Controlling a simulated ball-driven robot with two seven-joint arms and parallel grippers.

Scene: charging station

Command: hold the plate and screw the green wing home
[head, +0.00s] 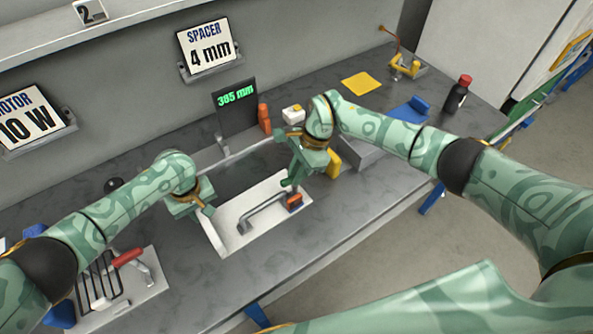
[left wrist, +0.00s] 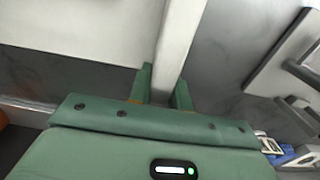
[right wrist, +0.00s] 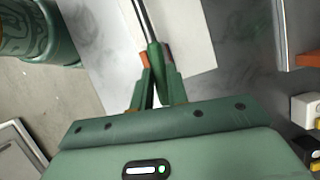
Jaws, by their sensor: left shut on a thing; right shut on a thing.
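The white plate (head: 262,222) lies on the grey bench, with a grey bar handle (head: 262,208) across it and an orange piece (head: 294,201) at the bar's right end. My left gripper (head: 207,209) is shut at the plate's left side; in the left wrist view a pale edge (left wrist: 178,45) runs between its fingers (left wrist: 163,92). My right gripper (head: 290,181) is above the plate's right part. In the right wrist view its fingers (right wrist: 158,88) are shut on the green wing (right wrist: 154,56), beside a metal rod (right wrist: 143,18). How far the wing is seated cannot be seen.
A display (head: 234,98) reading 365 mm stands behind the plate. A red-handled tool (head: 128,257) and a wire rack (head: 97,283) lie at left. A dark bottle (head: 457,95), yellow sheet (head: 361,83) and blue item (head: 410,109) are at the right. The front bench strip is clear.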

